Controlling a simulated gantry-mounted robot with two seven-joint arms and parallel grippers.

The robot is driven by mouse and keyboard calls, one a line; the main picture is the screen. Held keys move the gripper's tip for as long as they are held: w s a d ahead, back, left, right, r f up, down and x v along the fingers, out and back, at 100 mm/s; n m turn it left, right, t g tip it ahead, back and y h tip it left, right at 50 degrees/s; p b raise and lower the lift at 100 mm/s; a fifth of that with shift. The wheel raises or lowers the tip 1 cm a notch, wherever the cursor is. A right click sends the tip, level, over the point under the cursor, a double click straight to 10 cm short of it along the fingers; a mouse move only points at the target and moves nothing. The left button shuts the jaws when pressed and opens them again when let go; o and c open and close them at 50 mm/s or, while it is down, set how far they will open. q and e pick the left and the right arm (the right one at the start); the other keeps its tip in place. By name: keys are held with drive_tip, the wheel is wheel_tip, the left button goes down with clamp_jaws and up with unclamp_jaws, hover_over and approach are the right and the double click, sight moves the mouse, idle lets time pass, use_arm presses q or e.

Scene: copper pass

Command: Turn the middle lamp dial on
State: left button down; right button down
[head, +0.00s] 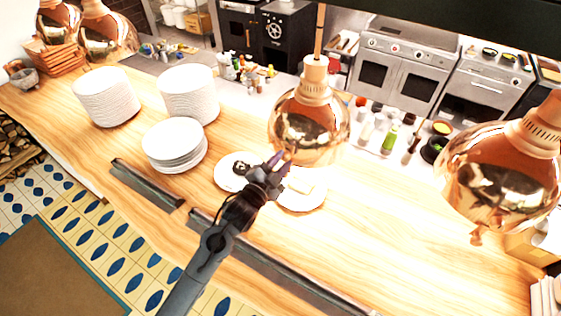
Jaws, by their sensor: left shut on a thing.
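The middle copper lamp (308,122) hangs above the wooden counter. My left gripper (283,160) reaches up to the lamp's lower left rim from the front. Its fingers are shut on a small part there, seemingly the lamp's dial, which is mostly hidden by the fingers. The dial's setting cannot be made out. Another copper lamp (503,175) hangs at the right, with a small knob (476,237) under its rim. More copper lamps (106,32) hang at the upper left. My right gripper is not in view.
Stacks of white plates (106,97) stand on the left of the counter (400,235). Two plates with food, one at the left (225,181), lie below the middle lamp. Bottles (390,140) stand behind it. The counter's right front is clear.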

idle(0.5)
use_arm(q)
drive_tip(key=c, duration=0.9)
unclamp_jaws()
drive_tip(key=shift+o, duration=0.2)
drive_tip(key=b+v, duration=0.3)
drive_tip(key=v, duration=0.7)
drive_tip(key=shift+s+a, duration=0.25)
drive_tip(key=shift+s, duration=0.1)
drive_tip(key=shift+f, duration=0.1)
